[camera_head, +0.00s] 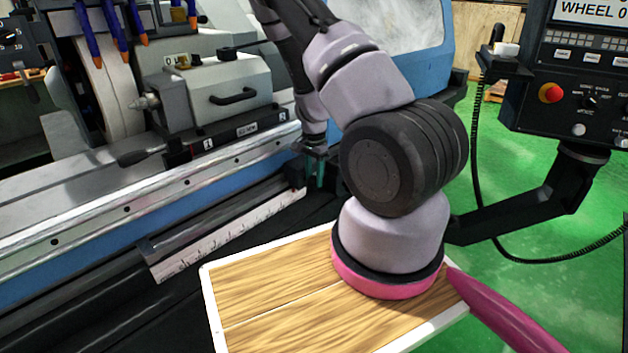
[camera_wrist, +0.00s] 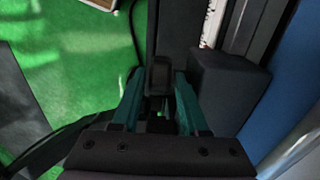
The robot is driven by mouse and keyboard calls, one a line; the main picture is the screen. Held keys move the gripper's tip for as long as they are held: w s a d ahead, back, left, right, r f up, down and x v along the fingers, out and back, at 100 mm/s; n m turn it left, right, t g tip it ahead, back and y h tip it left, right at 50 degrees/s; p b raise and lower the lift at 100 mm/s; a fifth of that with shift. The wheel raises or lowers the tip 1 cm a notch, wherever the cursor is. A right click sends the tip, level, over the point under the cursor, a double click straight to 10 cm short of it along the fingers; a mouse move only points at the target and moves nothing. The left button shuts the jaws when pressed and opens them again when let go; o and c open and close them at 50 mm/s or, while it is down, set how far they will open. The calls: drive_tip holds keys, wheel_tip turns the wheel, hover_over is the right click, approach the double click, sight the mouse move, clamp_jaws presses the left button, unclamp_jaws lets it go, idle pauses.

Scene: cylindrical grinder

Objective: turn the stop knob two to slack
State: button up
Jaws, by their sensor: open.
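My gripper (camera_head: 316,172) is low at the right end of the scale rail in the head view, its teal fingers pointing down. In the wrist view my gripper (camera_wrist: 159,80) is open, with a teal finger on each side of a small dark knob (camera_wrist: 160,73), which looks like stop knob two. I cannot tell whether the fingers touch it. A black stop block (camera_wrist: 228,85) is just right of the fingers; it also shows in the head view (camera_head: 294,172). The knob is hidden in the head view, and its turn angle cannot be read.
A white scale (camera_head: 230,232) runs along the rail, with another dark block (camera_head: 148,248) at its left end. The grinder's table (camera_head: 90,222) lies behind. A wooden-topped tray (camera_head: 270,290) is in front. A control panel (camera_head: 580,95) stands right over green floor.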

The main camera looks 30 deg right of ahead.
drive_tip(key=shift+f, duration=0.65)
clamp_jaws()
